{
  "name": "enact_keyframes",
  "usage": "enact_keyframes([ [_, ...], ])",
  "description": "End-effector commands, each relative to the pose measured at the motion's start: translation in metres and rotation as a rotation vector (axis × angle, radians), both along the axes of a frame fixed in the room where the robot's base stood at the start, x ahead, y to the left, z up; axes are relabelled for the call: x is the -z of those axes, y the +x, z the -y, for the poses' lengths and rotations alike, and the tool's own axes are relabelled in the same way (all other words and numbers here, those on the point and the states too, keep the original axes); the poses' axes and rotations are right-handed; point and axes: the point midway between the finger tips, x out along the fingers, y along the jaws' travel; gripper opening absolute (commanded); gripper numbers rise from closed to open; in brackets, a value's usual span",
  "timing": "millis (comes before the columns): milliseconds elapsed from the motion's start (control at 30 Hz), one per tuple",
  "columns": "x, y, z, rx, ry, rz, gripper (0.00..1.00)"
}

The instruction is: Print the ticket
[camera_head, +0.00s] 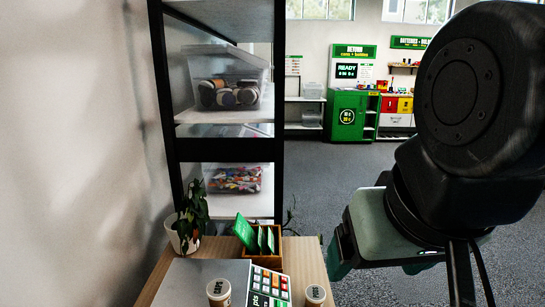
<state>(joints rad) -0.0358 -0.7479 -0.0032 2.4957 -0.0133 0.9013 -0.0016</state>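A green return machine (347,116) stands across the room, with a small screen (346,71) reading "READY" and a round yellow-marked emblem on its front. No printed ticket can be made out on it. Near me, a grey device with a keypad (270,284) of white, red and green keys sits on a wooden counter (310,262). I cannot tell which one prints tickets. My gripper (380,266), teal and dark, hangs right of the counter, well apart from the keypad. Its fingers look spread with nothing visible between them, though the tips are partly hidden.
A wooden box (262,258) with green cards and a potted plant (187,222) stand behind the keypad. A black-framed shelf (225,150) with bins rises behind. Open floor (340,165) lies beyond.

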Motion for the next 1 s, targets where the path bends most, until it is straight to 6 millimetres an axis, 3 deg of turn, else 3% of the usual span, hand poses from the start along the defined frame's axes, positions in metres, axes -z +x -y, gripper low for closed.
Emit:
enact_keyframes([
  [67, -0.0002, 0.0001, 0.0, 0.0, 0.0, 0.0, 0.68],
  [500, -0.0003, 0.0003, 0.0, 0.001, 0.0, 0.0, 0.0],
  [1000, -0.0003, 0.0003, 0.0, 0.001, 0.0, 0.0, 0.0],
])
